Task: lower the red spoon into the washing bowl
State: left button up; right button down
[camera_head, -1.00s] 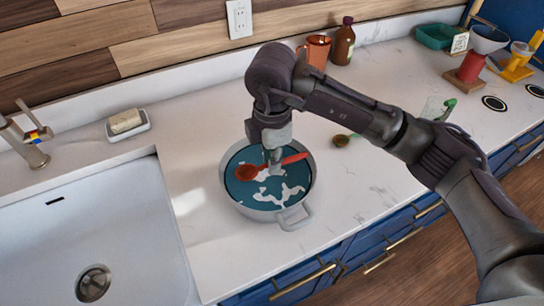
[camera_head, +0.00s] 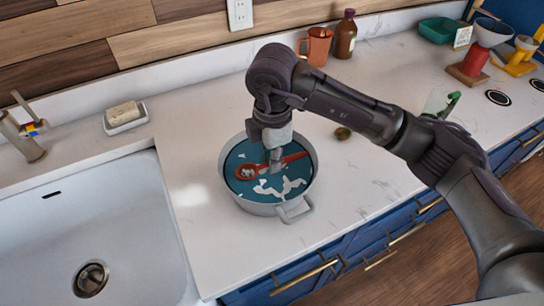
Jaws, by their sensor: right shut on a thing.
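The washing bowl (camera_head: 308,170) is a round grey metal pot with side handles, standing on the white counter and filled with blue water and white foam patches. The red spoon (camera_head: 247,172) lies nearly level inside the rim, its head at the left and its handle pointing right. Pale foam shows within the spoon's head, so it seems to be at the water surface. My right gripper (camera_head: 276,164) points down over the bowl, shut on the spoon's handle; its fingertips are partly hidden by the wrist. My left gripper is out of view.
A sink (camera_head: 100,225) with a tap (camera_head: 25,140) is at the left, with a soap dish (camera_head: 126,120) behind it. A copper mug (camera_head: 317,46) and brown bottle (camera_head: 344,35) stand at the back.

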jog(key=c, duration=1)
grip_release()
jog(key=shift+c, duration=0.2)
